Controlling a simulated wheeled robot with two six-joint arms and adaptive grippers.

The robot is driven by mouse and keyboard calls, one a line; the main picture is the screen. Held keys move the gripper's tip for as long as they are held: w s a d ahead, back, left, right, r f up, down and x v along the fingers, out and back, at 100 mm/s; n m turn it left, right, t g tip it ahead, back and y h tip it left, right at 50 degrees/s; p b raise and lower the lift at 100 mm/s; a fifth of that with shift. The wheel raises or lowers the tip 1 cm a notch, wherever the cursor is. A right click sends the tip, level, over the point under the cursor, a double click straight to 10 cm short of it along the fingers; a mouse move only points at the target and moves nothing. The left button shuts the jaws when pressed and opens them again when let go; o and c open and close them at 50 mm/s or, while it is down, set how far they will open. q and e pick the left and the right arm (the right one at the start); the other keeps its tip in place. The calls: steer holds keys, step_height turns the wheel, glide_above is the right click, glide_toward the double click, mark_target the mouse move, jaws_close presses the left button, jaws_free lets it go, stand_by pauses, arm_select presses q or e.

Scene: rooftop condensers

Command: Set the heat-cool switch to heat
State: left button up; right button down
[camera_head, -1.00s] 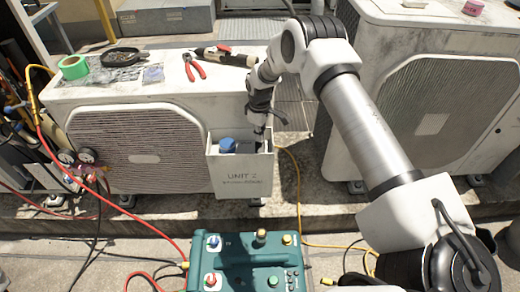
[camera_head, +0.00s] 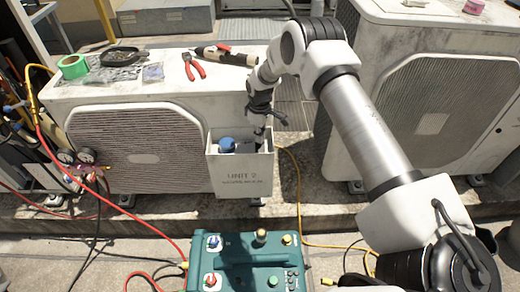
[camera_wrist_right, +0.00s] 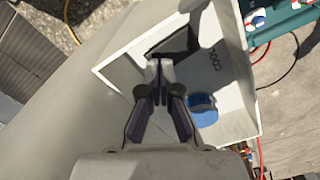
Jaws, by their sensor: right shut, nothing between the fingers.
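The open-topped white box marked UNIT 2 (camera_head: 240,180) hangs on the front of the left condenser. In the right wrist view I look down into this box (camera_wrist_right: 240,90). The word COOL is printed inside. A dark flat piece (camera_wrist_right: 182,42), perhaps the heat-cool switch, lies at the fingertips; its setting cannot be read. A blue round knob (camera_wrist_right: 203,108) sits beside my fingers, and its top shows in the head view (camera_head: 227,144). My right gripper (camera_head: 258,138) is shut and empty, pointing down into the box; its fingertips (camera_wrist_right: 158,68) are close to the dark piece. Contact cannot be told.
The left condenser (camera_head: 140,150) carries red pliers (camera_head: 194,66), green tape (camera_head: 73,66) and a dark tray (camera_head: 120,56). A second condenser (camera_head: 440,110) stands right. A green machine (camera_head: 245,262) with knobs stands in front. Hoses and gauges hang at left.

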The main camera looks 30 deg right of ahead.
steer(key=shift+f+b, duration=0.5)
steer(key=shift+f, duration=0.4)
steer(key=shift+r, duration=0.15)
step_height(320, 180, up, 7)
steer(key=p, duration=0.5)
stand_by(0.5)
